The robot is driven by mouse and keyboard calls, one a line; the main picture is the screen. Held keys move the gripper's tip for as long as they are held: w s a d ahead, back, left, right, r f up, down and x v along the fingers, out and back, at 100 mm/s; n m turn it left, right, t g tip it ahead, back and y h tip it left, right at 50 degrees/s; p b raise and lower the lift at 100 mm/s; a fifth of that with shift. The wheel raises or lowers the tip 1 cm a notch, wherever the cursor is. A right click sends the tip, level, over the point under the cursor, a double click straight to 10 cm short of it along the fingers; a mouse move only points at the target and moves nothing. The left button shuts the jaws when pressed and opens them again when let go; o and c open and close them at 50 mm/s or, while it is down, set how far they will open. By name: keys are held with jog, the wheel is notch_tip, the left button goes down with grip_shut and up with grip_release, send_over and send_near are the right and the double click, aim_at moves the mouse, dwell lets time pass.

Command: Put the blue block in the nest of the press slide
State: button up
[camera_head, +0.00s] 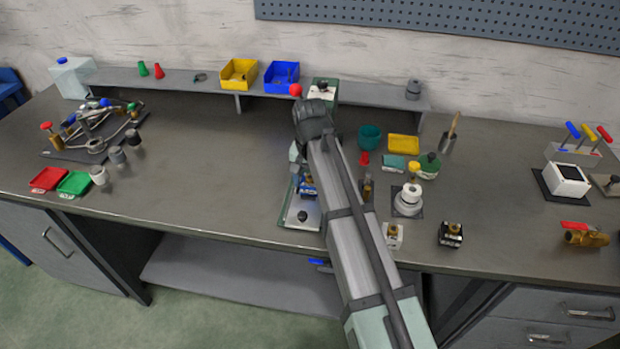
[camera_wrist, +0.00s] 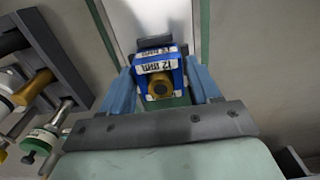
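The blue block (camera_wrist: 164,72) has a white label reading "12 mm" and a brass round piece on its near face. It is between the two blue-grey fingers of my gripper (camera_wrist: 161,80), which lie against its sides. The block also shows in the head view (camera_head: 307,187), partly behind my arm. The press slide (camera_head: 296,215) is a pale metal plate with a green edge, left of my arm. Its plate (camera_wrist: 150,18) shows beyond the block in the wrist view. A dark bar (camera_wrist: 155,42) stands just behind the block. I cannot tell whether the block rests in the nest.
Several brass-topped blocks, including a white one (camera_head: 393,236) and a black one (camera_head: 450,234), stand right of my arm at the front edge. A white stacked fixture (camera_head: 408,199) is behind them. Red (camera_head: 50,179) and green (camera_head: 75,184) trays lie left. The bench between them and the slide is clear.

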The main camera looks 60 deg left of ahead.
jog(key=shift+o, duration=1.1)
jog(key=shift+r, duration=0.1)
notch_tip(320, 180, up, 12)
